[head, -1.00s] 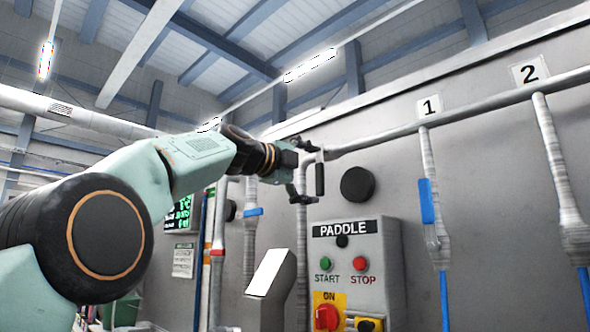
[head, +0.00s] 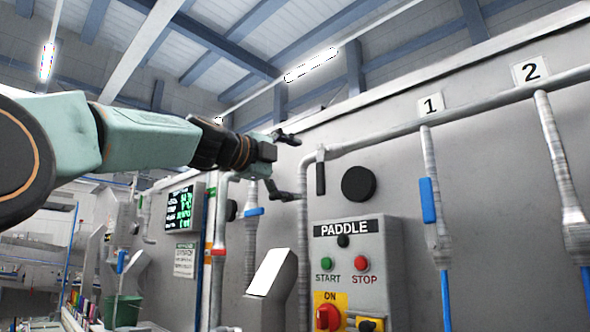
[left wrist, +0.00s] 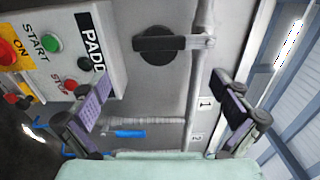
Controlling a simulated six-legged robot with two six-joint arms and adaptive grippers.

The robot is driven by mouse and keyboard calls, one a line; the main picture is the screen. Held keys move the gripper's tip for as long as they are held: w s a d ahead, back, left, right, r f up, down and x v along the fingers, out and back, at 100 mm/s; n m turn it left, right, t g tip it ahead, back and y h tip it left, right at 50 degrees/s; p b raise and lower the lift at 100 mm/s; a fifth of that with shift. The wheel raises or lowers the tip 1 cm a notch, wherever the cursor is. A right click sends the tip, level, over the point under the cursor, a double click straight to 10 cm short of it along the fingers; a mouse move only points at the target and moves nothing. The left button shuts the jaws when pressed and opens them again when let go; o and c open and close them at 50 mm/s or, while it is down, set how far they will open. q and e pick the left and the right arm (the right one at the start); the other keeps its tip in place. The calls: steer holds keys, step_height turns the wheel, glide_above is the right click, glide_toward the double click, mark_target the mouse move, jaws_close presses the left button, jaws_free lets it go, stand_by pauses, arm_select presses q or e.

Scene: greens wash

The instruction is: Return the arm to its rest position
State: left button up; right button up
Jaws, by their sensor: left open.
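My left arm comes in from the left in the head view, and its gripper (head: 290,167) is open and empty. It hangs in front of the grey machine wall, just left of a dark lever handle (head: 320,177) on a pipe. In the left wrist view the two fingers of the left gripper (left wrist: 163,112) are spread wide with nothing between them. The black round cap (left wrist: 157,45) and the lever handle show beyond them. My right gripper is not in view.
The PADDLE control box (head: 357,270) with its buttons and red knob is on the wall at the lower right. Pipes with blue handles (head: 429,201) hang further right. A display (head: 180,212) and a green bucket (head: 122,310) are at the lower left. The upper space is open.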

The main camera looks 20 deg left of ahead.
mark_target(322, 177)
arm_select(q)
steer(key=shift+s, duration=0.15)
steer(key=shift+x, duration=3.6)
steer(key=shift+w+d+f, duration=0.1)
steer(key=shift+w, duration=0.25)
steer(key=shift+s, duration=0.1)
